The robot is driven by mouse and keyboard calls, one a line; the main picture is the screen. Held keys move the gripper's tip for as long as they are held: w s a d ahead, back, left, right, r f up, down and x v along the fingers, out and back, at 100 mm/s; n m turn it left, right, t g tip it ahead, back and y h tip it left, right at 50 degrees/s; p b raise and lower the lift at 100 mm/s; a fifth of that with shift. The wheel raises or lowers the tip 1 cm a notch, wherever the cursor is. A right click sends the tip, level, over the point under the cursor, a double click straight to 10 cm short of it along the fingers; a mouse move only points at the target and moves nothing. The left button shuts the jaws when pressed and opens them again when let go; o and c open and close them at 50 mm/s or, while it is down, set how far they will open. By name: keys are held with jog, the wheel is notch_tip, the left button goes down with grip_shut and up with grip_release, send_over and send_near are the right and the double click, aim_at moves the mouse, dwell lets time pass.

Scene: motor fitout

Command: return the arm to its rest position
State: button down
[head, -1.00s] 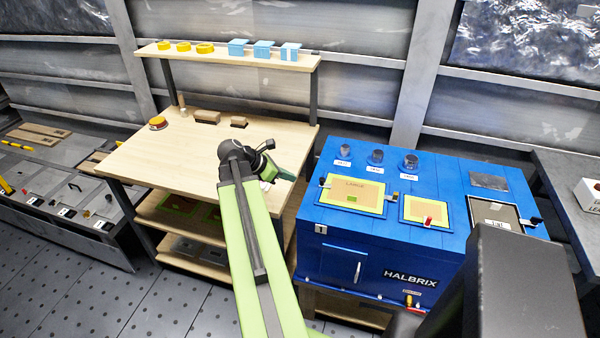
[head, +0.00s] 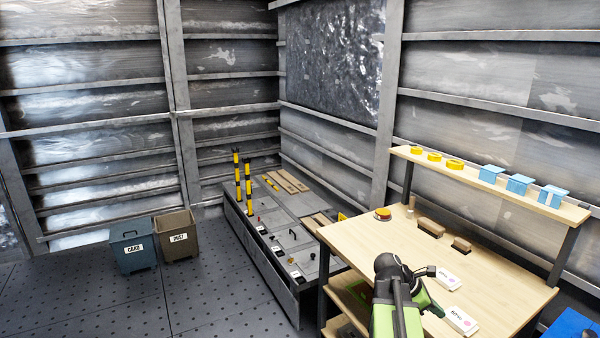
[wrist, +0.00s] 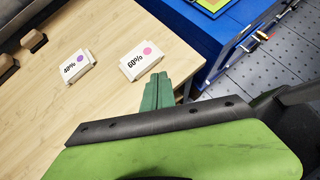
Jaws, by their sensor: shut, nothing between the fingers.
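My arm shows at the lower right of the head view, green and black, folded in front of the wooden workbench (head: 495,290). My gripper (head: 432,307) is at the bench's front part, with its green fingers together and mostly behind the wrist. In the wrist view my gripper (wrist: 156,90) points over the bench edge, shut and empty. A white card marked 60% (wrist: 142,61) lies on the bench just beyond the fingertips. A second white card marked 40% (wrist: 77,67) lies to its left.
A shelf (head: 480,183) above the bench holds yellow rings and blue boxes. A blue machine (head: 572,325) is at the right edge. A low grey unit (head: 285,265) stands left of the bench. CARD (head: 133,245) and DUST (head: 176,235) bins stand on open floor.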

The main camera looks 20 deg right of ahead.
jog(key=w+a+f+t+y, duration=0.1)
jog(key=w+a, duration=0.3)
jog(key=a, duration=0.5)
jog(key=w+a+f+t+y, duration=0.15)
jog(key=w+a, duration=0.35)
jog(key=a, duration=0.5)
jog(key=w+a+f+t+y, duration=0.15)
jog(key=w+a, duration=0.25)
jog(key=a, duration=0.5)
jog(key=s+a+f+m+y, duration=0.2)
jog(key=a+m+y, duration=0.2)
jog(key=a+m, duration=0.9)
jog(key=a, duration=0.5)
jog(key=shift+a+f+g+y+p, duration=0.15)
jog(key=shift+f+g+y+p, duration=0.05)
jog(key=shift+g+y+p, duration=0.1)
jog(key=shift+w, duration=0.1)
